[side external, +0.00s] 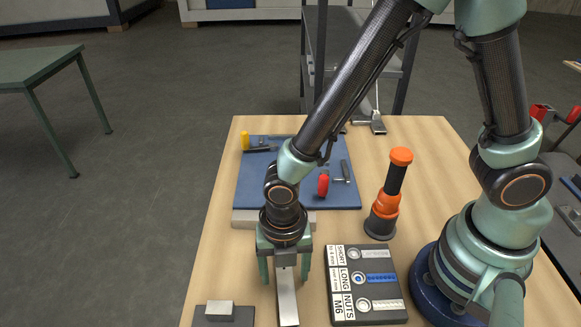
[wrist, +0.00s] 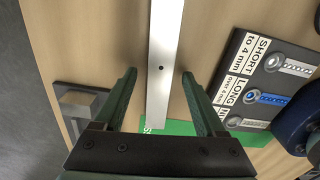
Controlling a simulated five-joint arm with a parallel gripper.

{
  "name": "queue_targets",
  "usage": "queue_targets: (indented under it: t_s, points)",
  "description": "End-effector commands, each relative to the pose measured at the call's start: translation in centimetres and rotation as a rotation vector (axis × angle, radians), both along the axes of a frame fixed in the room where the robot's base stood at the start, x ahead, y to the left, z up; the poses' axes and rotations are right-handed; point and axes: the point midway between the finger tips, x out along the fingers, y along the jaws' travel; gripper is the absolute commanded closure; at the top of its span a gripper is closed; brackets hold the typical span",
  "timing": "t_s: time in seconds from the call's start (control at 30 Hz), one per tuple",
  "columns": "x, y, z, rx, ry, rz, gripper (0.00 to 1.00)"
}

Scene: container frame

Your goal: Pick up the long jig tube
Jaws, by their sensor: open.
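A long, straight silver bar (side external: 287,300), which looks like the jig tube, lies on the wooden table. In the wrist view the bar (wrist: 163,68) shows a small dark hole in its top face. My gripper (side external: 284,281) points down over the bar, open and empty. In the wrist view the gripper (wrist: 158,75) has one green finger on each side of the bar, with a gap on both sides. I cannot tell how far the fingertips are above the table. The gripper hides part of the bar.
A black tray (side external: 340,314) labelled SHORT, LONG and NUTS M6 stands close right of the bar. A dark plate with a grey block (side external: 219,311) is at left. Behind are a blue mat (side external: 240,187) with tools and an orange-black stand (side external: 387,205). A green patch (wrist: 262,141) shows nearby.

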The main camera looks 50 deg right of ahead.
Motion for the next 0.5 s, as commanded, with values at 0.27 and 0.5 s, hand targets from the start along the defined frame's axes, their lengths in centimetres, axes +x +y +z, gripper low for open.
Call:
queue_targets:
  t_s: [0.27,0.5]
  points:
    - [0.02,0.02,-1.01,0.002,-0.001,0.000,0.28]
    - [0.00,0.02,-0.98,0.001,-0.001,0.000,0.70]
